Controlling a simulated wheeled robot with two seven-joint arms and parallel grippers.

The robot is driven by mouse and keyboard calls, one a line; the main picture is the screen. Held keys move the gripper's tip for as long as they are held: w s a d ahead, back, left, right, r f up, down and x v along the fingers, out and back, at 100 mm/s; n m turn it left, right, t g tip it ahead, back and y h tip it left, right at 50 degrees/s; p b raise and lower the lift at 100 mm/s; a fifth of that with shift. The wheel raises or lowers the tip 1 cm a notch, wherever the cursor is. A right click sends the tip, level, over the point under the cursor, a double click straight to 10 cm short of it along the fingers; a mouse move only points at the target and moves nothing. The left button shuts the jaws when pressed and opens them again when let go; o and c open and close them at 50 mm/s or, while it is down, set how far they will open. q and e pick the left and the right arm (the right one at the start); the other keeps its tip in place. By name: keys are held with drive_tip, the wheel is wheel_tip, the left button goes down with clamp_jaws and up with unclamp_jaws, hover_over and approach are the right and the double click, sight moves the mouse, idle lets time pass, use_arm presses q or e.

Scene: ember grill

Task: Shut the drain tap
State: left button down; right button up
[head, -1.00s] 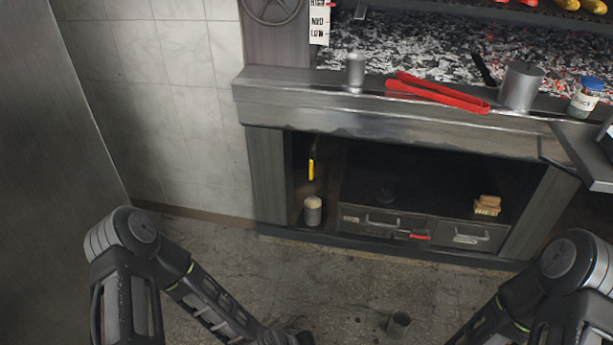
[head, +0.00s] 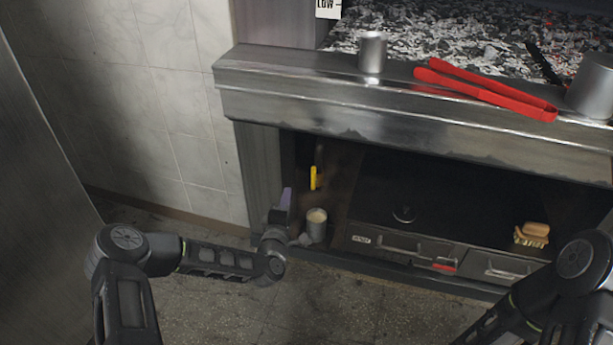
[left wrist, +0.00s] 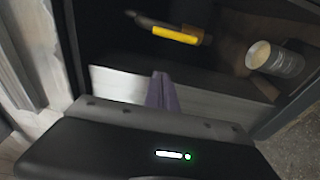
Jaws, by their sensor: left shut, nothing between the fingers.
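The drain tap's yellow lever (head: 313,178) hangs upright in the left bay under the grill, below a dark pipe. In the left wrist view the lever (left wrist: 177,35) lies across the top, ahead of my fingers. A metal can (head: 316,226) with pale tan contents stands on the bay floor under the tap; it also shows in the left wrist view (left wrist: 274,58). My left gripper (head: 287,198), with purple fingers, is at the bay's left front, left of the lever and apart from it. Its fingers (left wrist: 162,90) are shut and empty. My right gripper is out of view.
The grill's steel ledge (head: 400,95) overhangs the bay and carries red tongs (head: 485,90) and a metal cup (head: 372,52). Drawers (head: 400,247) and a brush (head: 532,235) are to the right. The bay's left post (head: 260,165) stands close to my left gripper.

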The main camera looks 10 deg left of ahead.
sight(315, 175)
use_arm(q)
drive_tip(key=shift+w+f, duration=0.1)
drive_tip(key=shift+w, duration=0.05)
drive_tip(key=w+d+b, duration=0.3)
drive_tip(key=w, duration=0.5)
drive_tip(key=shift+w+d, duration=0.15)
drive_tip(key=shift+w, duration=0.2)
